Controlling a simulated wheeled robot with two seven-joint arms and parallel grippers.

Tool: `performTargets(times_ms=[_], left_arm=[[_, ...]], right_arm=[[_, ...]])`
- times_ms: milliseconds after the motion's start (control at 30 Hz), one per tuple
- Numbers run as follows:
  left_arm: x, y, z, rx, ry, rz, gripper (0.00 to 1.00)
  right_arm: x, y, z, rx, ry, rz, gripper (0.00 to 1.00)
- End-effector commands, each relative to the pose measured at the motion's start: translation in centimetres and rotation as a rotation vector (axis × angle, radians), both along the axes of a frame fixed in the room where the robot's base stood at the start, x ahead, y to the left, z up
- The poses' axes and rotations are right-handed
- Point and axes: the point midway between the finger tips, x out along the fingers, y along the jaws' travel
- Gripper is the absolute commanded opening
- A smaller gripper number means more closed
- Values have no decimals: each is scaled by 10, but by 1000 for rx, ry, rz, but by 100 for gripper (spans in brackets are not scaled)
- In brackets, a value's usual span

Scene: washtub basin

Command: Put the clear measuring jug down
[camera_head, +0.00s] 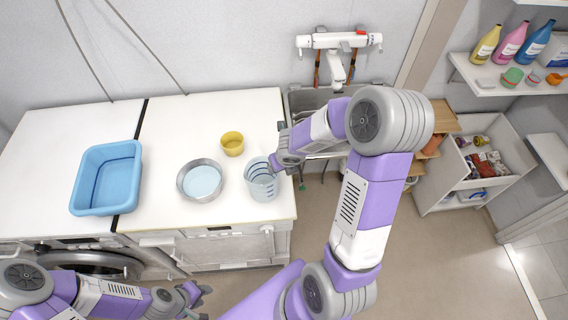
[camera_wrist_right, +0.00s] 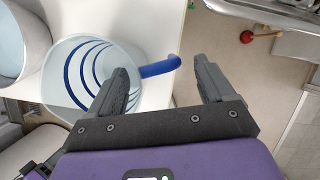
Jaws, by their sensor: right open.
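The clear measuring jug (camera_head: 262,183) stands upright on the white worktop near its right front edge. In the right wrist view the jug (camera_wrist_right: 62,75) shows dark blue level lines and a blue handle (camera_wrist_right: 160,67). My right gripper (camera_wrist_right: 160,88) is open, with one finger in front of the jug's side and the other to the right of the handle. The handle shows in the gap between the fingers, and they are not closed on it. In the head view my right gripper (camera_head: 276,164) is at the jug's right side, partly hidden. My left gripper (camera_head: 203,298) is open and empty, in front of the worktop.
A round metal bowl (camera_head: 200,181) stands just left of the jug, with a yellow cup (camera_head: 232,144) behind. A blue tub (camera_head: 107,178) is farther left. A sink (camera_head: 300,101) with a tap lies behind right. The worktop (camera_head: 180,125) is clear at the back.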

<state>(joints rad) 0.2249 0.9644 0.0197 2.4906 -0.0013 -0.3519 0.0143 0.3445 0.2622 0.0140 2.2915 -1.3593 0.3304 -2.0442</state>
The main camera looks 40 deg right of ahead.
Motion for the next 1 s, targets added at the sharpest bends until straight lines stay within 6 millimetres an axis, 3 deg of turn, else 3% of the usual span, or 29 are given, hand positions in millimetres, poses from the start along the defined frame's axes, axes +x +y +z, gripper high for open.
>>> performTargets(times_ms=[300,533,833,1000], left_arm=[[0,0,41,0,0,0,39],[0,0,61,0,0,0,39],[0,0,67,0,0,0,39],[0,0,66,0,0,0,39]], right_arm=[[-21,9,66,-2,-4,0,82],[-34,14,99,-1,-3,0,82],[-40,17,109,3,0,-2,82],[-41,39,87,140,20,-155,82]])
